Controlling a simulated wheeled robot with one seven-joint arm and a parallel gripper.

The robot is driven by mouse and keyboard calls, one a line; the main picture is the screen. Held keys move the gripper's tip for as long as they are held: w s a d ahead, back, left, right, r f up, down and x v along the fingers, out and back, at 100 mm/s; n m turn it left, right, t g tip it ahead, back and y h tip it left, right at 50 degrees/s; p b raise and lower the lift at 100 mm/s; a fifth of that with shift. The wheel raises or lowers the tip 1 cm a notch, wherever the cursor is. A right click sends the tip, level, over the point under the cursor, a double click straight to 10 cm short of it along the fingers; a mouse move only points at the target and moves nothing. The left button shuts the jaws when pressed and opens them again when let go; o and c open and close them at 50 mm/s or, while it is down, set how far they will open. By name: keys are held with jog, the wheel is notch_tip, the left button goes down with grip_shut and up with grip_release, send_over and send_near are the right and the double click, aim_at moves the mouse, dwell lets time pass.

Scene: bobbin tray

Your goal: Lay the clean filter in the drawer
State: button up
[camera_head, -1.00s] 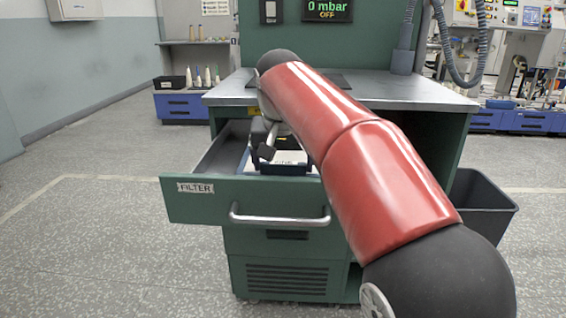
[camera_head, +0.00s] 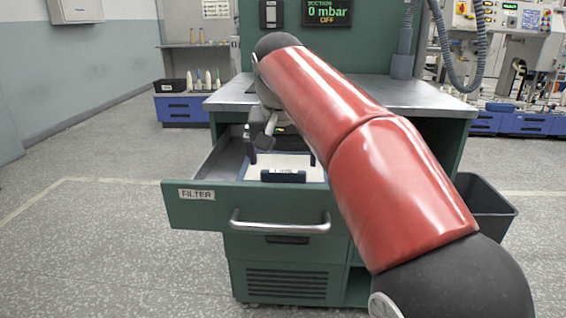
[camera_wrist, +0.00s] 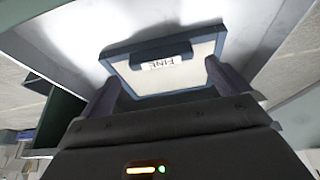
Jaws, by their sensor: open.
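The filter (camera_head: 310,172) is a white panel in a dark blue-grey frame. It lies inside the open drawer (camera_head: 205,212), behind the drawer front marked FILTER. The wrist view shows the filter (camera_wrist: 190,80) with a dark grip bar and a label reading FINE, on the bare metal drawer floor. My gripper (camera_head: 281,158) is over the filter with its fingers spread wide. In the wrist view my gripper (camera_wrist: 160,75) has one finger toward each side of the filter, with nothing clamped between them. My arm hides the right rear of the drawer.
A metal worktop (camera_head: 410,95) stands over the drawer. The drawer handle (camera_head: 280,222) sticks out in front. A dark bin (camera_head: 485,205) is at the right. A suction display (camera_head: 328,14) reads 0 mbar, OFF. Floor at the left is clear.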

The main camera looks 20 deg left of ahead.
jog(key=a+p+v, duration=0.1)
jog(key=p+v, duration=0.1)
jog(key=v, duration=0.5)
jog(key=s+d+f+m, duration=0.1)
jog(key=s+d+f, duration=0.2)
jog(key=d, duration=0.9)
jog(key=s+d+f, duration=0.2)
jog(key=s+d, duration=0.1)
jog(key=d, duration=0.8)
jog(key=s+d+f+m, duration=0.1)
jog(key=s+d+f, duration=0.4)
jog(key=s+f, duration=0.2)
jog(key=s+d+f+t+h, duration=0.1)
jog(key=s+d+f, duration=0.4)
jog(key=s+f, duration=0.2)
notch_tip(320, 180, down, 2)
jog(key=shift+s+f+m, duration=0.2)
jog(key=shift+f+m, duration=0.05)
jog(key=shift+m, duration=0.15)
jog(key=shift+d, duration=0.15)
notch_tip(320, 180, up, 2)
jog(key=shift+p, duration=0.9)
